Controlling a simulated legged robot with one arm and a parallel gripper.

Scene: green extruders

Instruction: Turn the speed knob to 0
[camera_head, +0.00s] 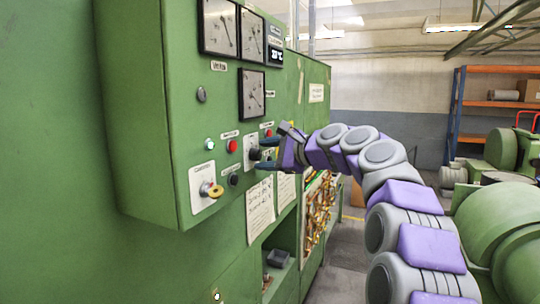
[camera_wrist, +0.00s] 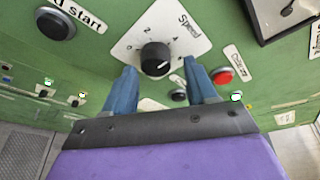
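The speed knob (camera_wrist: 155,57) is round and black, on a white plate (camera_wrist: 184,37) marked "Speed" with the numbers 0, 2 and 4. In the wrist view I cannot tell for sure which number its pointer faces. My gripper (camera_wrist: 160,68) is open, with one blue finger on each side below the knob. The fingertips are close to the knob, but I cannot tell whether they touch it. In the head view my gripper (camera_head: 268,153) is at the panel in front of the white plate (camera_head: 247,152), and the knob (camera_head: 255,154) is partly covered by it.
A red button (camera_wrist: 222,76) and a black button (camera_wrist: 179,96) sit near the right finger. A black start button (camera_wrist: 55,23) is at upper left. Gauges (camera_head: 219,28) are above.

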